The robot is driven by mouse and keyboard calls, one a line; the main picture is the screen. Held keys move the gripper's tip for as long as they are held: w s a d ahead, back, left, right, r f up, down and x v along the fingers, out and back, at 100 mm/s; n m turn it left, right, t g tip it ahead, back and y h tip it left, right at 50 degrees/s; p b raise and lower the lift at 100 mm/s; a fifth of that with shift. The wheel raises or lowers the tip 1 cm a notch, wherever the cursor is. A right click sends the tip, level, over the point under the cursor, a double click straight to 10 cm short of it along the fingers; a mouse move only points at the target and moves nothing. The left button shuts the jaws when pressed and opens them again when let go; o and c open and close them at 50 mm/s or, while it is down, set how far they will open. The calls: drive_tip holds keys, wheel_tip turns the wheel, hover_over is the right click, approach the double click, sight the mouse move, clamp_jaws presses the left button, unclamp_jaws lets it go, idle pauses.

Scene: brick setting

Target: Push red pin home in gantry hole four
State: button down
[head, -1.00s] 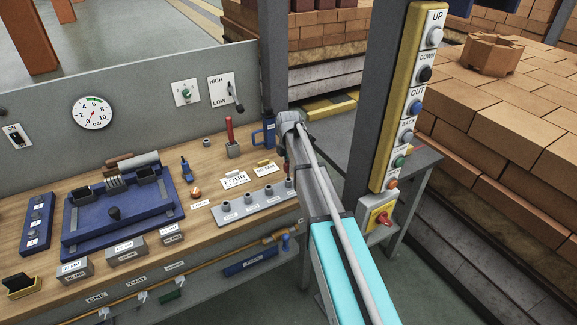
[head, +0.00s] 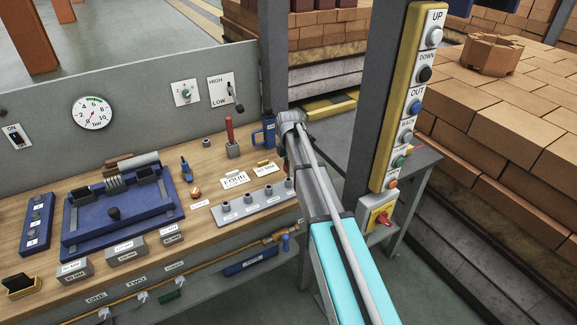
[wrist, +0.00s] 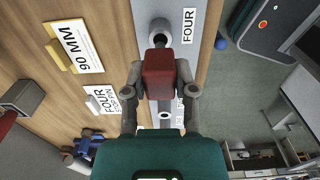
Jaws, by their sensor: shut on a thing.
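My gripper (wrist: 160,84) is shut on a red pin (wrist: 159,66), seen in the wrist view as a square red block between the fingertips. A grey collar with a dark hole (wrist: 160,32), beside a FOUR label (wrist: 188,27), lies just beyond the pin. The pin overlaps the collar's near edge in the picture; its lower end is hidden, so I cannot tell whether they touch. In the head view the grey plate (head: 236,214) carries a row of collars, and the fourth collar (head: 289,183) stands below my gripper. My arm hides much of the gripper there.
Another red piece (head: 229,127) stands in a grey block (head: 233,150) at the back of the bench. A 90 MM sign (wrist: 76,46) and a FOUR stop-pin card (wrist: 102,100) lie beside the plate. A post with buttons (head: 405,100) stands right of my arm.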

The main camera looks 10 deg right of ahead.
sight(289, 176)
drive_tip(key=shift+f+b, duration=2.05)
drive_tip(key=shift+c, duration=1.7)
unclamp_jaws()
drive_tip(key=o, duration=0.3)
drive_tip(key=shift+o, duration=0.2)
drive_tip(key=shift+r, duration=0.15)
drive_tip(key=shift+r+p, duration=2.9)
drive_tip(key=shift+p, duration=0.2)
